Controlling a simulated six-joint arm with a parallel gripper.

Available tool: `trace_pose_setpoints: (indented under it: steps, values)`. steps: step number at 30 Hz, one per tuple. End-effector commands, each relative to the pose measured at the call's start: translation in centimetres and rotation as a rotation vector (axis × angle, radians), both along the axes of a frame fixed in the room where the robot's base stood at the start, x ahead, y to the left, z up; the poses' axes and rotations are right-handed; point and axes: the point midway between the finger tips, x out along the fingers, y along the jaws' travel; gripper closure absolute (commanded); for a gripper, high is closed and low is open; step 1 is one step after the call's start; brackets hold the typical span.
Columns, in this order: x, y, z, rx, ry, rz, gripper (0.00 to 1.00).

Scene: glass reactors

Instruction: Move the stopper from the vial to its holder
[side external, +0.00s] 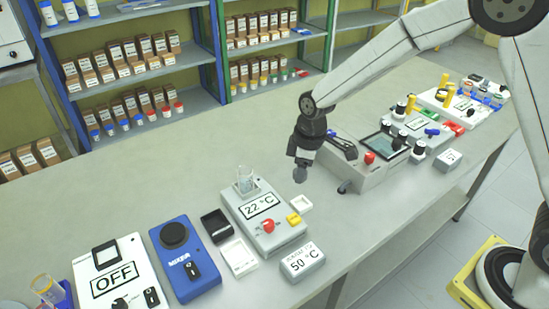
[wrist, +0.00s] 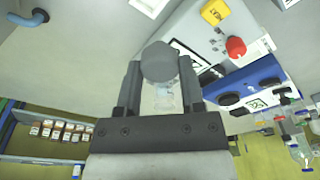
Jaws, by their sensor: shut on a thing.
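My gripper (side external: 302,160) hangs above the bench, to the right of the hot plate. It is shut on a grey stopper (side external: 300,175), which sticks out below the fingertips. In the wrist view the round end of the stopper (wrist: 159,63) sits between both fingers (wrist: 160,75). A clear glass vial (side external: 245,180) stands upright on the hot plate reading 22 °C (side external: 262,208), apart from the stopper. A small white square tray (side external: 301,203) lies on the bench beside the hot plate; I cannot tell whether it is the stopper's holder.
Black (side external: 216,225) and white (side external: 239,257) trays lie left of the hot plate. Beyond them are a blue mixer (side external: 185,262) and a white device marked OFF (side external: 118,272). A grey instrument (side external: 365,165) stands right of my gripper. The bench behind the hot plate is clear.

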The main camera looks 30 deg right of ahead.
Motion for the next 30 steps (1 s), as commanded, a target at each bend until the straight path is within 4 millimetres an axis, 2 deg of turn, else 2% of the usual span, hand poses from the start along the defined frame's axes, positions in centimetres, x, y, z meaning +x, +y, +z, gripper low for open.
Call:
trace_pose_setpoints:
  steps: [3,6,17,30]
  values:
    - [0.1,-0.9,-1.7,-0.003,0.002,-0.002,1.0]
    - [0.1,-1.2,-2.4,-0.003,0.0,-0.001,1.0]
    - [0.1,-1.3,-2.9,-0.002,-0.001,-0.001,1.0]
    - [0.1,-1.3,-5.3,-0.003,0.002,-0.002,1.0]
